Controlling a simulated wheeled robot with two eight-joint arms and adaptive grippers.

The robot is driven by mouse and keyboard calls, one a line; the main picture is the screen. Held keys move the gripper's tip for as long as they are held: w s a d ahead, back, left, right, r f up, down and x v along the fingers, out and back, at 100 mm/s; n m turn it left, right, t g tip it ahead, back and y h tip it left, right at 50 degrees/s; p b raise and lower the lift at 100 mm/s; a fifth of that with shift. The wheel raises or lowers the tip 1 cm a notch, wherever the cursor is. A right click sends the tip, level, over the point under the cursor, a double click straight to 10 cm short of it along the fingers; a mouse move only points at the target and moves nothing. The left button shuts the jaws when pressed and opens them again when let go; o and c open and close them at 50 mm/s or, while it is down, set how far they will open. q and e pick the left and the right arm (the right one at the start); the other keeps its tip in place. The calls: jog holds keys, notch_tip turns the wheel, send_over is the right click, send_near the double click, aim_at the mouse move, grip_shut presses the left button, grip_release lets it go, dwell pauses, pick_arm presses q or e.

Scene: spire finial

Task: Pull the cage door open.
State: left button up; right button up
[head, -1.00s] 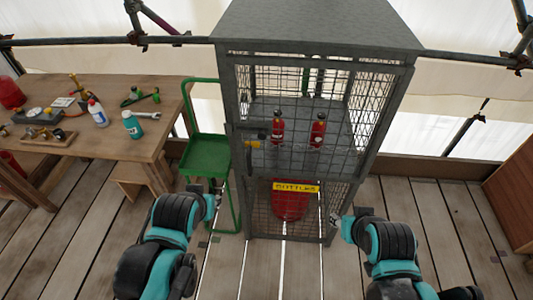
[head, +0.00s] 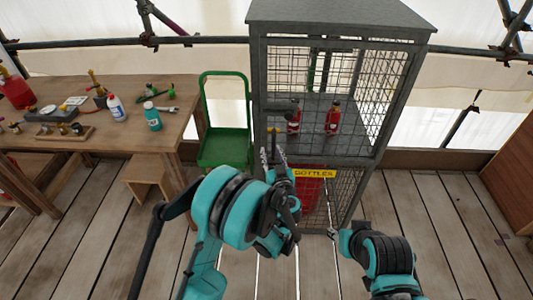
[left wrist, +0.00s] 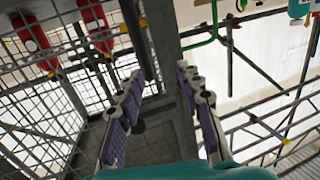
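The grey cage (head: 340,22) stands ahead, its mesh door (head: 344,100) shut as far as I can see. A dark latch handle with a yellow part (head: 271,134) sits at the door's left edge. My left gripper (head: 277,160) is raised just in front of and below that handle. In the left wrist view its purple-padded fingers (left wrist: 160,78) are spread, with a dark bar, seemingly the handle (left wrist: 138,38), near the left fingertip. I see nothing gripped. My right gripper (head: 333,232) is low in front of the cage's lower right; its fingers are too small to judge.
Two red bottles (head: 333,118) stand on the cage shelf, above a yellow sign (head: 315,174). A green trolley (head: 225,147) is close to the cage's left side. A workbench (head: 90,135) with tools is further left. The plank floor on the right is clear.

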aim_at(274, 146)
pick_arm(q)
jog(key=shift+t+h, duration=0.4)
jog(key=shift+t, duration=0.1)
jog(key=w, duration=0.2)
jog(key=w+f+b, duration=0.1)
jog(key=w, duration=0.1)
jog(key=w+f+b, duration=0.1)
jog(key=w, duration=0.2)
jog(key=shift+d, duration=0.3)
jog(key=shift+s, duration=0.1)
pick_arm(e)
jog(key=shift+s+a+f, duration=0.2)
jog(key=shift+s+f, duration=0.05)
jog(key=shift+f, duration=0.4)
jog(key=shift+s+a+f, duration=0.15)
jog(key=shift+s+f, duration=0.05)
jog(key=shift+f, duration=0.4)
pick_arm(q)
grip_shut()
